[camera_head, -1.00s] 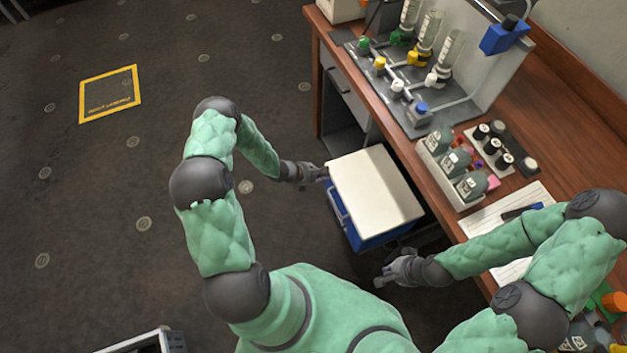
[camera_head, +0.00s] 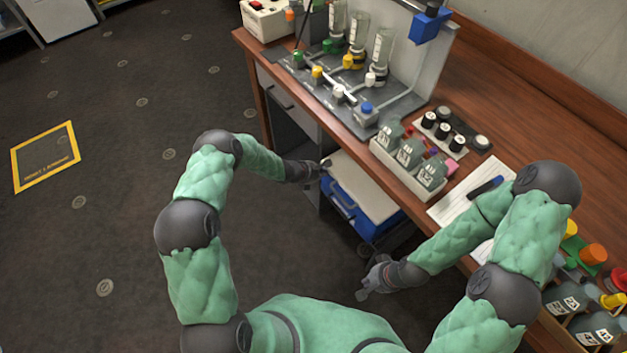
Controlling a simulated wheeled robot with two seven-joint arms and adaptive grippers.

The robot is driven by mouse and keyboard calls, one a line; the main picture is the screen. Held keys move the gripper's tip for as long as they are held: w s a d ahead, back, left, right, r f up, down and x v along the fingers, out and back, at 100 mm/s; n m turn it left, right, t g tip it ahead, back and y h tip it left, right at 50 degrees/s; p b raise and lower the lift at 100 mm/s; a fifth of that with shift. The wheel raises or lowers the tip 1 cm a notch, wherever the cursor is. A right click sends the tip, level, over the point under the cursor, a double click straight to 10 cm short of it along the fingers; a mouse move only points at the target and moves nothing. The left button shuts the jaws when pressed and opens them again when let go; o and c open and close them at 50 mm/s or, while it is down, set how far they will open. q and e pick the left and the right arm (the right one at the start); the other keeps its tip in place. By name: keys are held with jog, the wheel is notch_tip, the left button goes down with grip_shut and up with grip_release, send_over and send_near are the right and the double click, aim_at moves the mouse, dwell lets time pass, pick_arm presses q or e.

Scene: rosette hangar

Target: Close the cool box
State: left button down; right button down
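The cool box (camera_head: 350,211) is a blue box low beside the desk, partly hidden by the desk's front edge. Its white lid (camera_head: 362,186) lies over its top; blue shows along the left and front sides. I cannot tell whether the lid is fully seated. My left gripper (camera_head: 324,164) is at the lid's far left corner, at or very near it; its fingers are too small to read. My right gripper (camera_head: 370,280) is in front of the box, apart from it, with fingers spread and nothing between them.
The wooden desk (camera_head: 520,125) runs along the right, with a bottle rack (camera_head: 345,90), a tray of grey bottles (camera_head: 408,160) and a paper sheet (camera_head: 455,215). More bottles (camera_head: 580,300) stand at the lower right.

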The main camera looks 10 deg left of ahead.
pick_arm(q)
jog(key=shift+w+d, duration=0.6)
jog(key=shift+w, duration=0.2)
pick_arm(e)
jog(key=shift+f, duration=0.3)
pick_arm(q)
jog(key=shift+r, duration=0.1)
